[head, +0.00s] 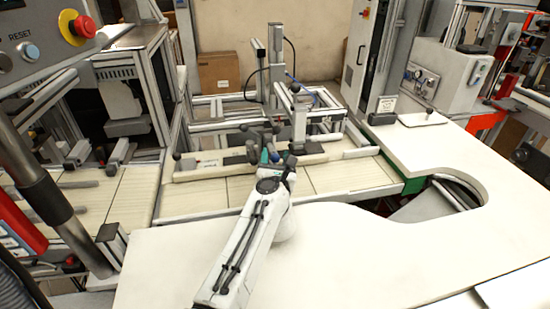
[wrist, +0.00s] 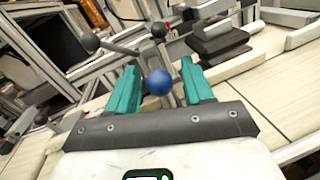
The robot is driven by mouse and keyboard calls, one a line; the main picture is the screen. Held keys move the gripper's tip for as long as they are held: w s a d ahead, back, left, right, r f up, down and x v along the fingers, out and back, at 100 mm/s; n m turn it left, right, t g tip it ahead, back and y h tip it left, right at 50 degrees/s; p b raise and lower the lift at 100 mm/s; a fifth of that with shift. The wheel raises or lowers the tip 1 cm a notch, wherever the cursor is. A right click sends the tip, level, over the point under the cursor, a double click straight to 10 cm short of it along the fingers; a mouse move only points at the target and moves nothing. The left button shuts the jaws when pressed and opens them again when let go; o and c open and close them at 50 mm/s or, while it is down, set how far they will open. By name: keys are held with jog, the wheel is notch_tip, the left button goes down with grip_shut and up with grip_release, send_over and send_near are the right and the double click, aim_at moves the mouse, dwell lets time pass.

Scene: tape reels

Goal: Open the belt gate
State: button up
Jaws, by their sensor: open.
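A blue ball knob (wrist: 159,82) shows in the wrist view between the two teal fingers of my gripper (wrist: 160,75). The fingers are open, with a visible gap on each side of the knob. A grey post or lever stands right behind the knob; how they join is partly hidden. Which part is the belt gate is not clear from the frames. In the head view my gripper (head: 268,155) is over the pale conveyor belt (head: 215,193), in front of the grey metal frame. My arm and fingers hide most of the knob there.
Black ball knobs (wrist: 90,42) on grey rods stand close beyond my gripper. A dark block (wrist: 222,45) lies behind the right finger. An upright grey column (head: 275,65) rises behind the belt. The white curved table (head: 340,250) in front is clear.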

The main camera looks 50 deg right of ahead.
grip_shut()
dwell(0.3)
jog(key=shift+r, duration=0.1)
jog(key=shift+r+p, duration=1.7)
jog(key=shift+r, duration=0.8)
jog(key=shift+c, duration=1.1)
grip_release()
jog(key=shift+r, duration=0.15)
jog(key=shift+o, duration=1.1)
